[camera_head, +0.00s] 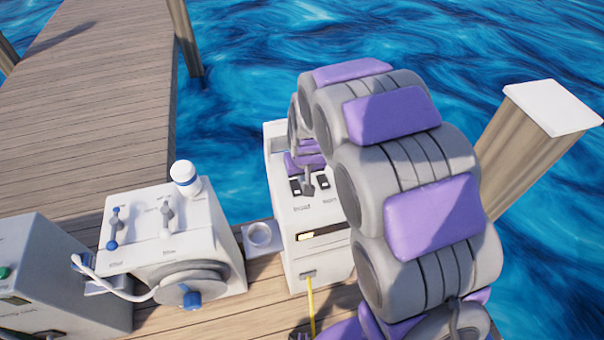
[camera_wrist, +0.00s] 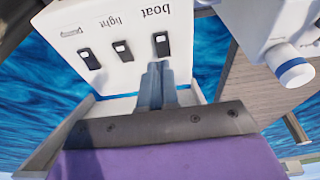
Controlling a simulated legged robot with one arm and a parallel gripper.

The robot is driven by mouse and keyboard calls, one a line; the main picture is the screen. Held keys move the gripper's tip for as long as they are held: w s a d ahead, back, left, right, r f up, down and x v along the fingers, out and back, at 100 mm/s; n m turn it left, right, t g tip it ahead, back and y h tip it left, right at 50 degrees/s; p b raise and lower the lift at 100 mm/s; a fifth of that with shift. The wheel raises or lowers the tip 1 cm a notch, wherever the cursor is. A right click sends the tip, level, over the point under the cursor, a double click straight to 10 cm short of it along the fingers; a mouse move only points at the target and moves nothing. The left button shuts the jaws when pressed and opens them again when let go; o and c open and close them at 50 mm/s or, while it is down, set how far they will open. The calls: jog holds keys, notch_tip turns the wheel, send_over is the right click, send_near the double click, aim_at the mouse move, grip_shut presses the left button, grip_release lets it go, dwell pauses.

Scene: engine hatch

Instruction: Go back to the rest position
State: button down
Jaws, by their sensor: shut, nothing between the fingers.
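My gripper (camera_wrist: 157,84) is in the lower middle of the wrist view, its grey fingers together and empty. The fingers point at the white switch panel (camera_wrist: 110,35), just below a black switch (camera_wrist: 161,44) marked "boat". Whether the fingertips touch the panel I cannot tell. In the head view my gripper (camera_head: 308,190) is small and partly hidden by my purple and grey arm, over the top of the white switch box (camera_head: 325,258). Two black switches show beside it there.
A white control box (camera_head: 160,235) with levers, a white-and-blue cap (camera_head: 185,174) and a round wheel (camera_head: 190,285) stands to the left. A cup holder (camera_head: 260,235) sits between the boxes. A wooden post (camera_head: 530,140) rises at right. Water lies behind.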

jog(key=s+d+r+m+g, duration=0.1)
jog(key=s+d+r, duration=0.4)
jog(key=s, duration=0.2)
jog(key=s+d+r+m+g, duration=0.1)
jog(key=s+d+r, duration=0.3)
jog(key=s, duration=0.4)
jog(key=s+d+r+g, duration=0.1)
jog(key=s+d+r, duration=0.1)
jog(key=s, duration=0.7)
jog(key=s+d+r+m+g, duration=0.1)
jog(key=s+d+r, duration=0.1)
jog(key=s, duration=0.8)
jog(key=shift+s+d+r+g+h, duration=0.3)
jog(key=shift+d+h, duration=0.1)
jog(key=shift+d, duration=0.3)
